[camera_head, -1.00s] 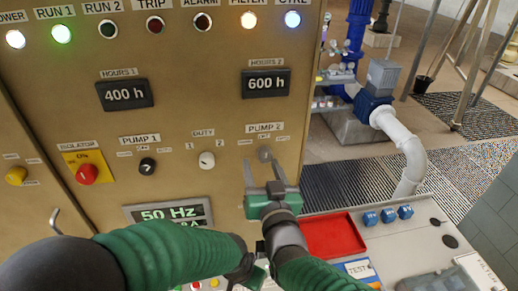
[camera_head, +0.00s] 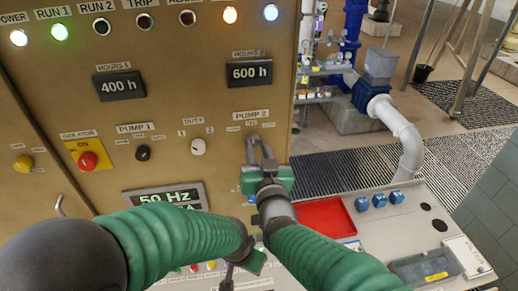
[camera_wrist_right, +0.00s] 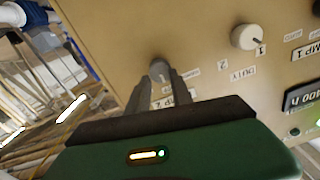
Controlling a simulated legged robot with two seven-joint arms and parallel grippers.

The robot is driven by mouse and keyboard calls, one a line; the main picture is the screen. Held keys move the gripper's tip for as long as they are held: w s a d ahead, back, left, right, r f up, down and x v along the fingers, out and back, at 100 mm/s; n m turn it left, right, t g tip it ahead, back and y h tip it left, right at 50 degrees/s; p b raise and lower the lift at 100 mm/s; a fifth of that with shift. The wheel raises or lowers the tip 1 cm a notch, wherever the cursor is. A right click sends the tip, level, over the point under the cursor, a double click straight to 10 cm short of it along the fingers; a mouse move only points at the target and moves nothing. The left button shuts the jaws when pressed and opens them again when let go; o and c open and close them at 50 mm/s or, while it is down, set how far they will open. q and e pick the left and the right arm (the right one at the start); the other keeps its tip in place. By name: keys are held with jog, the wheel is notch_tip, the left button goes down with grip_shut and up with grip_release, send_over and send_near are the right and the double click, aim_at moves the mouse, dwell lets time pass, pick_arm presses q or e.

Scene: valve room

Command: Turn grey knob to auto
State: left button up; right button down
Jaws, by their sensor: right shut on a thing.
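The grey knob (camera_wrist_right: 159,68) sits on the tan panel under the PUMP 2 label (camera_head: 251,115). My right gripper (camera_head: 258,143) is at the panel, its two fingers on either side of the knob and shut on it. In the head view the fingers hide most of the knob. In the right wrist view its grey top shows between the fingertips. Its pointer and the small position labels are too small to read. My left arm (camera_head: 175,240) crosses the lower left; its gripper (camera_head: 247,270) is low in the picture, partly hidden, its jaws unclear.
Left of the grey knob are a white DUTY knob (camera_head: 198,147), a black PUMP 1 knob (camera_head: 143,153) and a red isolator knob (camera_head: 88,161). A red tray (camera_head: 325,218) and blue blocks (camera_head: 379,200) are on the bench at right. Blue pump pipework stands behind.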

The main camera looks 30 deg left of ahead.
jog(key=shift+f, duration=0.15)
jog(key=shift+a, duration=0.15)
jog(key=shift+s+f+b, duration=0.1)
jog(key=shift+b, duration=0.35)
jog(key=m+b, duration=0.7)
jog(key=b, duration=0.4)
jog(key=shift+f, duration=0.15)
jog(key=shift+r+m+b, duration=0.2)
jog(key=shift+m+b, duration=0.7)
jog(key=shift+b, duration=0.05)
jog(key=shift+r, duration=0.25)
